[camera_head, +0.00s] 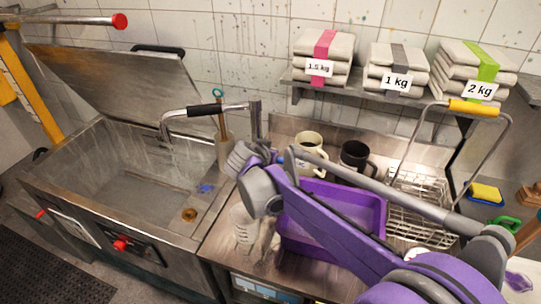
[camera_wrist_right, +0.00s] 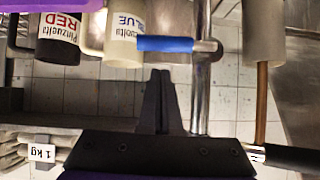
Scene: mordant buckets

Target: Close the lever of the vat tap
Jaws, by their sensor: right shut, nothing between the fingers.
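The vat tap (camera_head: 255,120) stands at the vat's right rim, its spout with a black sleeve reaching left over the vat (camera_head: 120,170). In the right wrist view, which is upside down, the tap's metal post (camera_wrist_right: 201,85) carries a blue lever (camera_wrist_right: 178,44). The lever points left there, toward the mugs, roughly square to the post. In the head view a small bit of blue shows beside my gripper. My right gripper (camera_wrist_right: 160,74) is shut and empty, its tips showing just short of the lever with a small gap. Contact cannot be told. My left gripper is out of view.
A cream mug (camera_head: 309,150) and a dark mug (camera_head: 354,158) stand behind a purple tray (camera_head: 360,200). A wire basket (camera_head: 420,205) is at right. A shelf (camera_head: 365,92) above holds weighed bundles. The vat's lid (camera_head: 125,90) is raised.

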